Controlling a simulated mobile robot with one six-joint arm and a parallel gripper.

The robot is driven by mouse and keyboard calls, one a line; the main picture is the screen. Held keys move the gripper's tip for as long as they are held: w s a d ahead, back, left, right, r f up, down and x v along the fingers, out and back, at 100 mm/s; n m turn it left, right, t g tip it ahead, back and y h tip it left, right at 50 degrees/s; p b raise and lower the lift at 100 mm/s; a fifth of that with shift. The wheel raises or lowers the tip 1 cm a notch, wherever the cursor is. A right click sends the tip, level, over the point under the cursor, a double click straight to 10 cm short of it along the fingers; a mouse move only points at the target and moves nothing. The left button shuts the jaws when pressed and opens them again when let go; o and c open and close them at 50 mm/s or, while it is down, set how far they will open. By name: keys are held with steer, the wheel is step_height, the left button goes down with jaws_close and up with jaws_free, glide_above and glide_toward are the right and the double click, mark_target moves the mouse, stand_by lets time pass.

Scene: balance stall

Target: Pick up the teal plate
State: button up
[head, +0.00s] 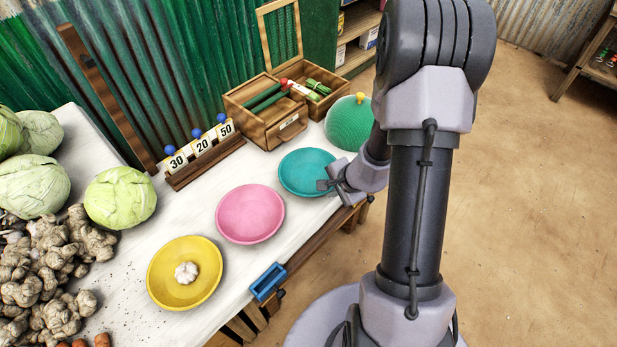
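The teal plate (304,170) is a shallow round dish lying on the white table, behind and right of the pink plate (250,213). It looks empty. My gripper (324,186) is at the plate's right front rim and covers a small part of it. The fingers are small here, and I cannot tell whether they touch the rim, or whether they are open or shut on it.
A yellow plate (167,288) holds a garlic bulb (186,272). A green dome (349,122) stands behind the teal plate, and an open wooden box (258,124) stands behind left. Number cards (203,146) are on a rack. Cabbages (120,198) and ginger (60,245) fill the left.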

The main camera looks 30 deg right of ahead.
steer(key=b+x, duration=0.1)
steer(key=x, duration=0.4)
steer(key=shift+a+f+b, duration=0.15)
steer(key=shift+f+b, duration=0.05)
steer(key=shift+b, duration=0.15)
steer(key=shift+r, duration=0.1)
jaws_close()
stand_by(0.8)
